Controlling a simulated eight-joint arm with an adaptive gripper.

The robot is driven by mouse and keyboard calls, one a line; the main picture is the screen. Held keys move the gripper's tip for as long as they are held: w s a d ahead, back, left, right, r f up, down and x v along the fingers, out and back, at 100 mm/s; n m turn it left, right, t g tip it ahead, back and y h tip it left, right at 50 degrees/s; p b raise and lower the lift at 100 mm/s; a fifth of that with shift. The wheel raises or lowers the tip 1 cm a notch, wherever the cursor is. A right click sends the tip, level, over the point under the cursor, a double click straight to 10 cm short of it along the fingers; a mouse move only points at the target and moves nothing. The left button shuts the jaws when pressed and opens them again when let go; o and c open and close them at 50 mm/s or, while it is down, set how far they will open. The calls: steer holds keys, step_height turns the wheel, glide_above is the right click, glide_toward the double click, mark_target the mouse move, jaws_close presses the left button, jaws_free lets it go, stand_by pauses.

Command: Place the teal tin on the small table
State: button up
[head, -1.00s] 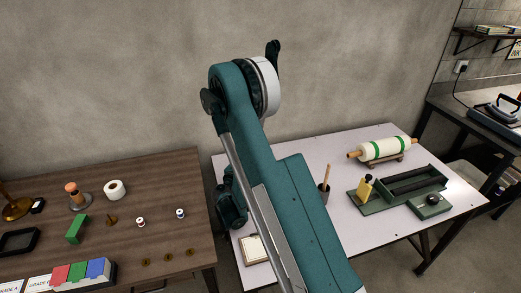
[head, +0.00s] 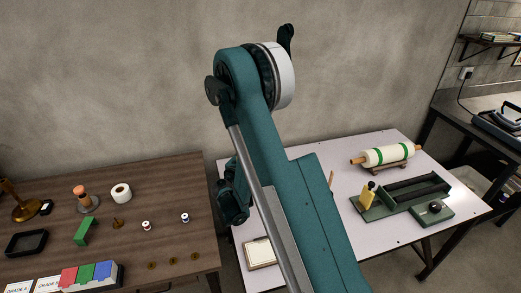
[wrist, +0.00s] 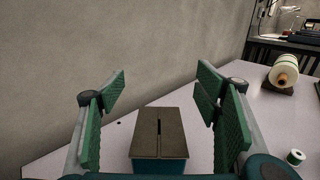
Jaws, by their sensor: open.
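In the wrist view, a teal box-shaped tin (wrist: 159,166) with a dark brown top and a narrow slot shows at the bottom centre, against the pale tabletop. My gripper (wrist: 162,88) is open, its green pads wide apart on the left and right. The tin lies low between them in the picture, with a gap to each side and no visible contact. The tin's lower part is cut off by my gripper's body. In the head view I cannot make out the tin; my arm covers part of the pale table (head: 405,148). I cannot tell which table is the small one.
The pale table holds a roller with green bands (head: 388,155), a green tool (head: 405,195) and a framed pad (head: 259,253). A wooden table (head: 150,190) at left holds several small items. A wall stands behind.

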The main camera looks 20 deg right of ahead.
stand_by(0.4)
